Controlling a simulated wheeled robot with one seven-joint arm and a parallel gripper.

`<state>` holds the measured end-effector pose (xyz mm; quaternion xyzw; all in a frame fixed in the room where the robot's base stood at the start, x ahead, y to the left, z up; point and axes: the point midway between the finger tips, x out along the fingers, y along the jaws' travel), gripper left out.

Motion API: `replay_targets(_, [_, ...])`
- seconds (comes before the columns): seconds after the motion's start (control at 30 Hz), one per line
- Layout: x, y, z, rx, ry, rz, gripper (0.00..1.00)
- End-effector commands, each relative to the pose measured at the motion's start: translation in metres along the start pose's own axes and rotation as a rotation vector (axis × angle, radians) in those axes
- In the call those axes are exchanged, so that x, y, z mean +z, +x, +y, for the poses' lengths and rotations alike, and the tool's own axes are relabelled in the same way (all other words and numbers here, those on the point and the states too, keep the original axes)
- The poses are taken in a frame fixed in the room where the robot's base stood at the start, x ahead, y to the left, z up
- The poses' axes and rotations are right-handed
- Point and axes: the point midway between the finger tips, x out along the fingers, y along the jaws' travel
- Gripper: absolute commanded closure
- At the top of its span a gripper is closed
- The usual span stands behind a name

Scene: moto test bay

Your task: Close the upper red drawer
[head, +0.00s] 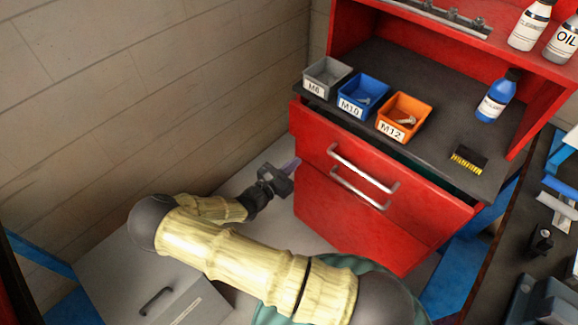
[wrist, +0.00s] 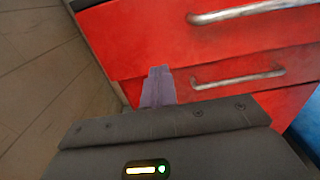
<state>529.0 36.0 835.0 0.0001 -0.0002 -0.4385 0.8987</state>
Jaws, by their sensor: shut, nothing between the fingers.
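The upper red drawer (head: 318,132) is in the red cabinet, under the dark worktop. Its front stands out a little from the worktop edge, with a dark gap showing along the top, so it looks partly open. Its silver handle (head: 364,170) also shows in the wrist view (wrist: 250,12). The lower red drawer (head: 325,205) is just below, with its own handle (wrist: 238,80). My gripper (head: 292,164) is at the left side of the drawers, empty. In the wrist view its purple fingers (wrist: 158,84) are together, near the left end of the drawer fronts; I cannot tell whether they touch.
A block wall (head: 150,90) rises at the left. Grey floor lies beside the cabinet.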

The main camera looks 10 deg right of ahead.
Motion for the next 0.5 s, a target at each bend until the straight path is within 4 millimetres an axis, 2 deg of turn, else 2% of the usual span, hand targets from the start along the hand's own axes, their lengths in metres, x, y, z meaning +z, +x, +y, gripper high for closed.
replay_targets(0.3, [0.002,0.058,-0.001,-0.003,0.0,-0.002,1.0])
replay_targets(0.5, [0.001,0.088,-0.001,-0.002,-0.001,0.0,1.0])
